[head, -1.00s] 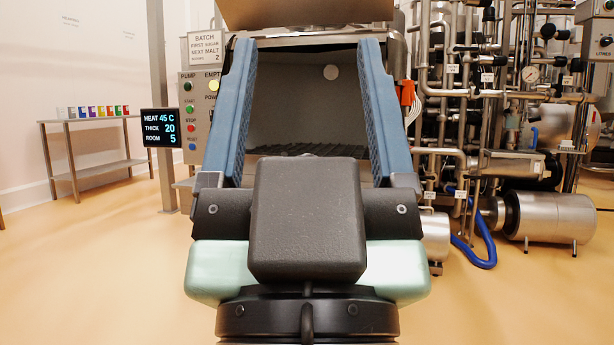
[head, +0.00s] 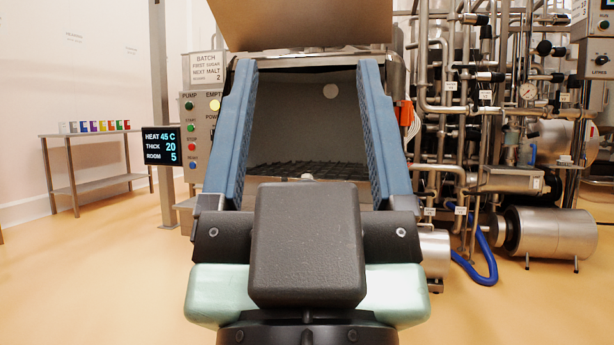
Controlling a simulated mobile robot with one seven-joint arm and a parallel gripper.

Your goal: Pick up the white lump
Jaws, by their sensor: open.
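My gripper (head: 308,64) is open, its two long blue fingers spread wide and pointing at the open hopper (head: 300,110). Nothing is held between them. A small pale lump (head: 307,176) shows just above my black gripper housing, low between the fingers and in front of or on the dark grate. Most of it is hidden by the housing, so I cannot tell its full shape or exact distance.
The hopper's lid (head: 305,22) is raised. A control panel (head: 201,125) and a display (head: 162,145) reading ROOM 5 stand left. Pipes and a blue hose (head: 482,262) crowd the right. A shelf (head: 95,136) with coloured pots is far left. Floor is clear at left.

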